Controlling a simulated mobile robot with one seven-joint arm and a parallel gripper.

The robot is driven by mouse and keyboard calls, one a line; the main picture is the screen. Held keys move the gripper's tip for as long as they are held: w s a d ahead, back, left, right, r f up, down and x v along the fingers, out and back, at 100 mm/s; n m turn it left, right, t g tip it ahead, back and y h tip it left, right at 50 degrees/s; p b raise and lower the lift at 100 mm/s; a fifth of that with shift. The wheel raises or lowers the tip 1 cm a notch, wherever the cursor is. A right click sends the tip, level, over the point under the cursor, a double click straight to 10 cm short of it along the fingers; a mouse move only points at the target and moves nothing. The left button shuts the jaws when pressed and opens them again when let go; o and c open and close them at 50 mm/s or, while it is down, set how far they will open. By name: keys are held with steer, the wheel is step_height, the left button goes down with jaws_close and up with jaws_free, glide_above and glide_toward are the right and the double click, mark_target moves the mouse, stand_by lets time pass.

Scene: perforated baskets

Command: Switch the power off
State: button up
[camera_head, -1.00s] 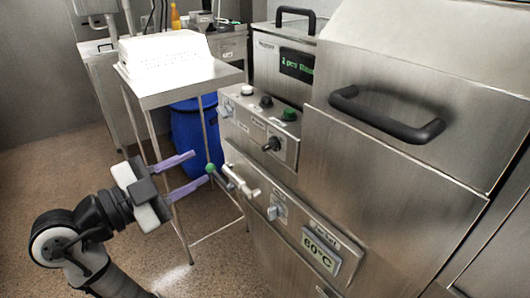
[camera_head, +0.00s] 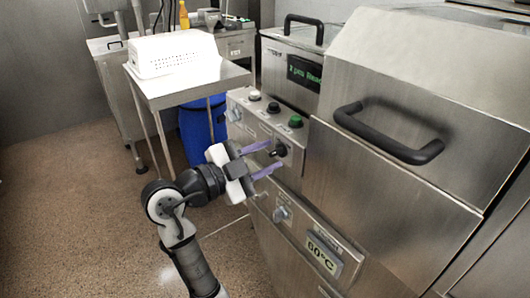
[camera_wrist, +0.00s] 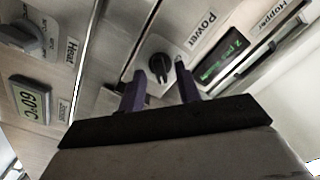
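The black rotary knob (camera_head: 280,149) is on the steel machine's control panel, below the green button. In the wrist view the knob (camera_wrist: 158,67) sits beside the label "Power" (camera_wrist: 204,29). My gripper (camera_head: 275,155) is open, with its two purple fingers pointing at the panel. In the wrist view my gripper (camera_wrist: 160,72) has one finger to each side of the knob, with nothing held. I cannot tell whether the fingertips touch the panel or the knob.
A white button (camera_head: 254,95), a black button (camera_head: 273,107) and a green button (camera_head: 296,121) are above the knob. The Heat knob (camera_head: 282,213) and 60°C display (camera_head: 323,250) are lower. A steel table (camera_head: 190,88) with a white basket (camera_head: 174,52) stands left.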

steer(key=shift+w+d, duration=0.1)
steer(key=shift+d, duration=0.05)
steer(key=shift+c, duration=0.3)
jaws_close()
